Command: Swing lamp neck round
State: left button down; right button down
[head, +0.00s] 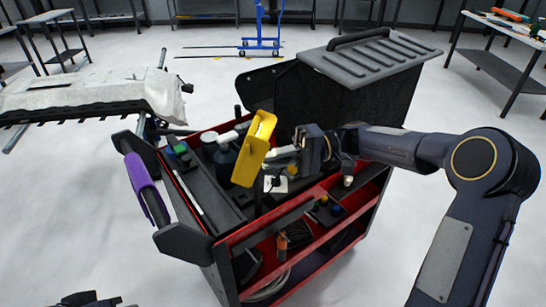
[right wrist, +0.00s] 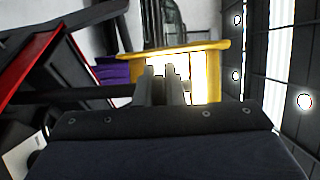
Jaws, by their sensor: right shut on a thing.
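The lamp has a yellow rectangular head (head: 254,150) that stands tilted above the tool cart, on a dark neck (head: 257,197) that shows only in part. In the right wrist view the yellow head (right wrist: 220,62) lies across the fingertips, with a bright white panel inside its frame. My right gripper (head: 278,153) reaches in from the right and is shut on the lamp; the exact contact spot is hard to make out. Its fingers also show in the right wrist view (right wrist: 165,88). Small dark parts at the bottom left of the head view may be my left gripper (head: 92,299).
The red and black cart (head: 225,245) holds bottles and small tools below the lamp. A ribbed grey lid (head: 370,58) rises behind my right gripper. A purple roll (head: 146,188) hangs at the cart's left side. A pale bumper-like part (head: 90,92) lies at the left.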

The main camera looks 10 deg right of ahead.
jog(key=shift+w+d+n+g, duration=0.1)
jog(key=shift+w+n+g, duration=0.1)
jog(key=shift+n+g, duration=0.45)
jog(key=shift+g, duration=0.25)
jog(key=c, duration=1.5)
grip_release()
jog(key=v, duration=0.8)
jog(key=shift+r, duration=0.1)
